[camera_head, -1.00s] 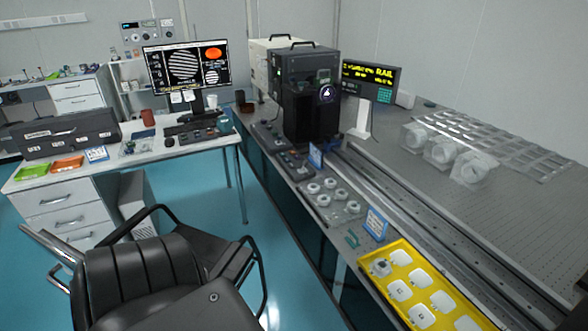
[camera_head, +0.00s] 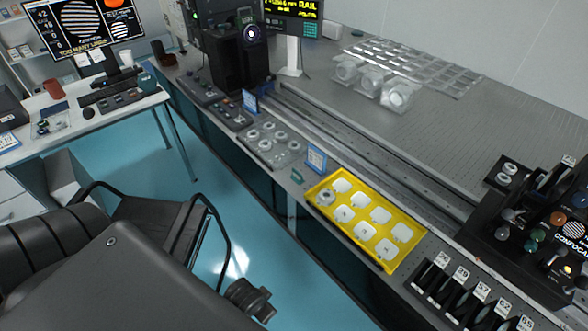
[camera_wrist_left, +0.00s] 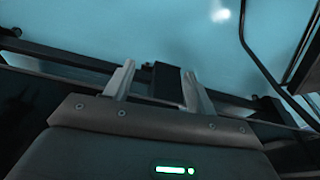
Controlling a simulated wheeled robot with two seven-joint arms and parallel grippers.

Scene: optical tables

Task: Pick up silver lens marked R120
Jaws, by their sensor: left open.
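No marking R120 is readable on any lens. A small silvery round piece (camera_head: 326,197) sits in the back left corner of the yellow tray (camera_head: 391,263). Several pale ring-shaped pieces lie in a clear tray (camera_head: 266,164) behind it. Larger clear round pieces (camera_head: 348,70) stand further back on the table. My left gripper (camera_wrist_left: 158,86) is open and empty in the left wrist view, above the blue floor and dark bars, away from the lenses. My right gripper is not in view.
The optical table (camera_head: 440,120) runs along the right with a long dark rail (camera_head: 350,135). A black holder with numbered slots (camera_head: 465,290) and a dark box of knobs (camera_head: 545,235) stand at the front right.

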